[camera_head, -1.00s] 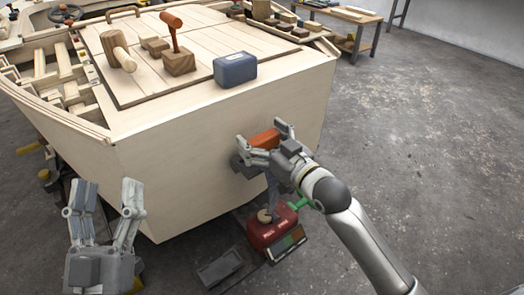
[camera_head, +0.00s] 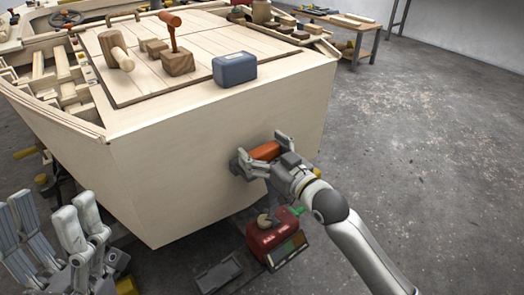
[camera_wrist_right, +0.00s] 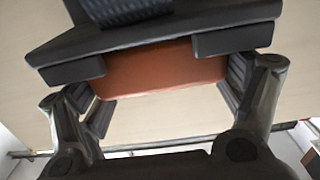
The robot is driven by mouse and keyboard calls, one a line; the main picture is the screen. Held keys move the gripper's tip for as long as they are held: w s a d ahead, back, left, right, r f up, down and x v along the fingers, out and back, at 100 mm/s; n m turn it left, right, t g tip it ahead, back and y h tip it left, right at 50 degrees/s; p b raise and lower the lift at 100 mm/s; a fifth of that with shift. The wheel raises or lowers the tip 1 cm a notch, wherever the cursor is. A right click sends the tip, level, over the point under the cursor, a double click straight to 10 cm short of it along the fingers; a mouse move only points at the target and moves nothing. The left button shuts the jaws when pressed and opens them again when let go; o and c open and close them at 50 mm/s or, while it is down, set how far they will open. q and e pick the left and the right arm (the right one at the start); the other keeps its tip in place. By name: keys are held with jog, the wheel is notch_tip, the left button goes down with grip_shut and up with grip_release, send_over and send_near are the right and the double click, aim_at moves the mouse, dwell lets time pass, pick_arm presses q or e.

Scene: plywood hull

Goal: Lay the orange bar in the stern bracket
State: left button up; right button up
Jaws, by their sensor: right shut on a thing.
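The orange bar (camera_head: 264,151) is held lengthwise between the fingers of my right gripper (camera_head: 267,156), against the boat's flat stern. The dark stern bracket (camera_head: 237,167) shows only partly, its left end beside the gripper. In the right wrist view, the bracket's two dark lips (camera_wrist_right: 236,41) overlap one edge of the orange bar (camera_wrist_right: 160,72), and my right gripper's fingers (camera_wrist_right: 168,95) flank the bar's ends. The bar appears to sit behind the lips; its depth in the bracket is hidden. My left gripper (camera_head: 48,215) is open and empty at the lower left.
A blue-grey box (camera_head: 235,69), wooden blocks and a mallet (camera_head: 172,30) stand on the deck. The floor to the right is clear.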

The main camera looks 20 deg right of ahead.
jog(key=shift+f, duration=0.15)
jog(key=o, duration=0.9)
